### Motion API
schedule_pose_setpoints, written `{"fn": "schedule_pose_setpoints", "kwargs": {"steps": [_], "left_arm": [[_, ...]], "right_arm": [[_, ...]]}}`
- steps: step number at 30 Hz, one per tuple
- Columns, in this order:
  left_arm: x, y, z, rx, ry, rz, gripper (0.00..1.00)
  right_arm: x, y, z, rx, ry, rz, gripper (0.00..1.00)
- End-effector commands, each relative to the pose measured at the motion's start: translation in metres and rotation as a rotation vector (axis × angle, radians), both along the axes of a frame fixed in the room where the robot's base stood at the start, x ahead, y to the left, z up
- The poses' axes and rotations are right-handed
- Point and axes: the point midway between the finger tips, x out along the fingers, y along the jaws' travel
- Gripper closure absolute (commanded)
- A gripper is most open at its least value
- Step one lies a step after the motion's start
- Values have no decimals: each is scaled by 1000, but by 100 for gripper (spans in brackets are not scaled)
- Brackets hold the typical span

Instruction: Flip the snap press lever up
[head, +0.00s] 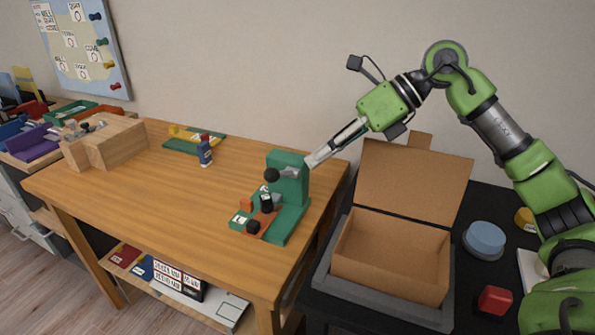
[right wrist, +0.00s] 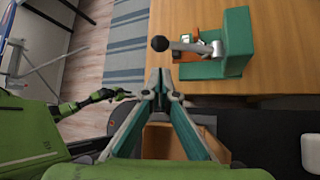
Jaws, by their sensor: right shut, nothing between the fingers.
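The snap press (head: 289,185) is green and stands at the right front corner of the wooden table. Its grey lever (head: 289,173) sticks out roughly level from the upper part and ends in a black ball knob (head: 271,175). In the right wrist view the lever (right wrist: 190,46) and knob (right wrist: 160,43) lie just beyond the fingertips. My right gripper (head: 311,163) is shut and empty, close to the lever; contact is not clear. It also shows in the right wrist view (right wrist: 158,80). My left gripper (right wrist: 118,94) appears small at the left of that view, its jaws unclear.
An open cardboard box (head: 390,255) stands right of the table (head: 180,205). A blue round item (head: 486,238) and a red block (head: 495,299) lie on the dark surface beyond it. A small blue bottle (head: 205,152) stands behind the press. The table's middle is clear.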

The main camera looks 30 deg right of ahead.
Motion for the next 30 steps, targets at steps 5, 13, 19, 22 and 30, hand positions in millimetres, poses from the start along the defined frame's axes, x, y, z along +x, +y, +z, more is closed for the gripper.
{"fn": "schedule_pose_setpoints", "kwargs": {"steps": [5,13,19,22,30], "left_arm": [[0,0,0,0,0,0,76],[0,0,0,0,0,0,76],[0,0,0,1,0,0,76],[0,0,0,1,0,-1,76],[0,1,0,1,1,0,76]], "right_arm": [[-10,-20,19,0,1,0,100],[-15,-27,26,-1,5,3,100],[-15,-27,25,-1,4,4,100],[-15,-27,25,-1,5,4,100],[-15,-27,25,-1,5,4,100]]}}
